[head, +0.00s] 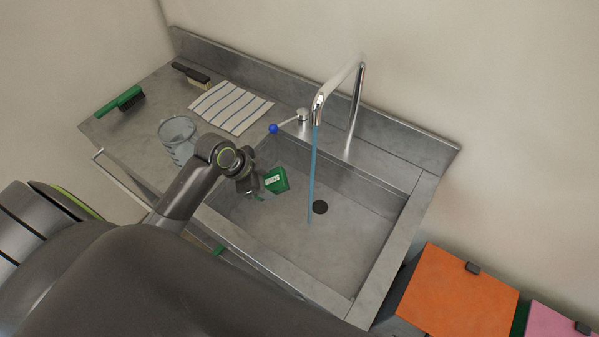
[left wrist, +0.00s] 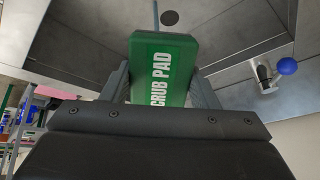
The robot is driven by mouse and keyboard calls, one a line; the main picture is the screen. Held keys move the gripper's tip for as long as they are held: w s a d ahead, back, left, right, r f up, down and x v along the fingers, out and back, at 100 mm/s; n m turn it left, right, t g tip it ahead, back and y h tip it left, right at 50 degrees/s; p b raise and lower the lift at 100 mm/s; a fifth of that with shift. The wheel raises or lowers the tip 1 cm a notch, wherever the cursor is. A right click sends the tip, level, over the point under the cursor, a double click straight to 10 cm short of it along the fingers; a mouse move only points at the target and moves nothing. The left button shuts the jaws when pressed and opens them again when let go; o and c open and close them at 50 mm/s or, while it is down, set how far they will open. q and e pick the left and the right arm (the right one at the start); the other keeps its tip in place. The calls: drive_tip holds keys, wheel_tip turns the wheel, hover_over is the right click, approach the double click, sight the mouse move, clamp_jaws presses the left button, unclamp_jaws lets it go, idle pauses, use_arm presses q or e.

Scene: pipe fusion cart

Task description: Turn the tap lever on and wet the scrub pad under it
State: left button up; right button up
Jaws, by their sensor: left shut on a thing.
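The green scrub pad (head: 277,180) is held by my left gripper (head: 258,185) over the left part of the sink basin. In the left wrist view the scrub pad (left wrist: 160,72) sits between the two fingers, its white lettering showing. A blue stream of water (head: 312,175) runs from the tall chrome tap (head: 357,85) down into the basin. The pad is to the left of the stream and apart from it. The tap lever with a blue knob (head: 273,128) points left; the knob also shows in the left wrist view (left wrist: 287,66). My right gripper is not in view.
The steel sink (head: 385,255) has a dark drain (head: 320,207). On the left counter are a striped cloth (head: 231,107), a clear jug (head: 178,135), a green brush (head: 121,101) and a black brush (head: 192,74). Orange (head: 457,290) and pink (head: 562,322) panels are at lower right.

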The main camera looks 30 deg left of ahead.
use_arm(q)
drive_tip(key=shift+r, duration=0.1)
drive_tip(key=r+p, duration=0.1)
drive_tip(key=s+a+p, duration=0.1)
drive_tip(key=shift+s+a+r+p, duration=0.1)
drive_tip(key=shift+s+r+p, duration=0.05)
drive_tip(key=shift+r+p, duration=0.2)
drive_tip(key=shift+s+a+r+p, duration=0.4)
drive_tip(key=shift+s+a+r, duration=0.1)
drive_tip(key=shift+s, duration=0.1)
drive_tip(key=shift+s+a+r, duration=0.55)
drive_tip(key=shift+s, duration=0.1)
